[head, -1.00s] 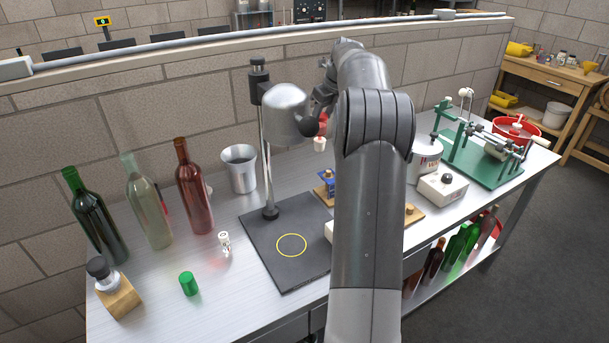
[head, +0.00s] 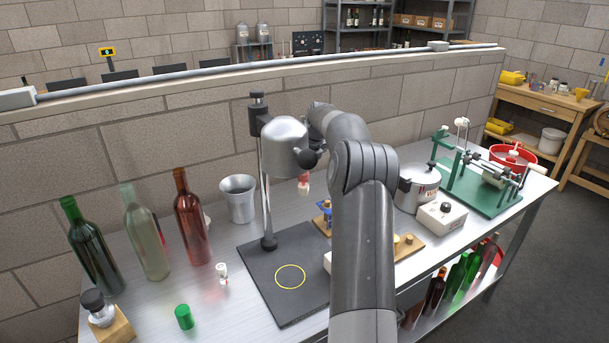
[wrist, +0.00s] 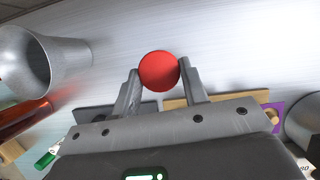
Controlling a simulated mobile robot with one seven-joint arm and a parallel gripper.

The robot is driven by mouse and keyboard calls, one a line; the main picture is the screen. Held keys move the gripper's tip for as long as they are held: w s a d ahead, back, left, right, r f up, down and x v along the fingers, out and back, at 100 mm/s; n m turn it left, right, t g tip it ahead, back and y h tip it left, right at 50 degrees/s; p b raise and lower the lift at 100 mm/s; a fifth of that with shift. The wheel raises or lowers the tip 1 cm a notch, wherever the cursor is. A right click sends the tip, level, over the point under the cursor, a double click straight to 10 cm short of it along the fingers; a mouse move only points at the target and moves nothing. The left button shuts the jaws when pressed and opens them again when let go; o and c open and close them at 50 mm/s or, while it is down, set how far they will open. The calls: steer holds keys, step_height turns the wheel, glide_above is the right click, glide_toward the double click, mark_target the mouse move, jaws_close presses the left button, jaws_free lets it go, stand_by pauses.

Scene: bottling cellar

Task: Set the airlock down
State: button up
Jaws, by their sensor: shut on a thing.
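The airlock (head: 304,184) is a small piece with a red top and a white lower part. It hangs upright above the back of the steel bench in the head view, just right of the stand's grey head. In the wrist view its round red top (wrist: 158,71) sits between the two fingertips. My gripper (wrist: 158,82) is shut on it. In the head view the fingers are mostly hidden behind the stand head and my arm. The airlock's lower part is hidden in the wrist view.
The stand (head: 285,146) rises close left of the airlock. A metal beaker (head: 239,199) and several bottles (head: 192,220) stand farther left. A wooden board (head: 408,245) with small parts lies below. A pot (head: 417,190) stands right. Bare bench (wrist: 235,70) shows beyond the fingertips.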

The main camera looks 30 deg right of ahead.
mark_target(305, 173)
steer(key=shift+w+f, duration=0.1)
steer(key=shift+f, duration=2)
steer(key=shift+a, duration=0.1)
steer(key=o, duration=1.2)
steer(key=shift+f, duration=0.15)
steer(key=shift+o, duration=0.2)
steer(key=v, duration=1.2)
steer(key=shift+r, duration=0.25)
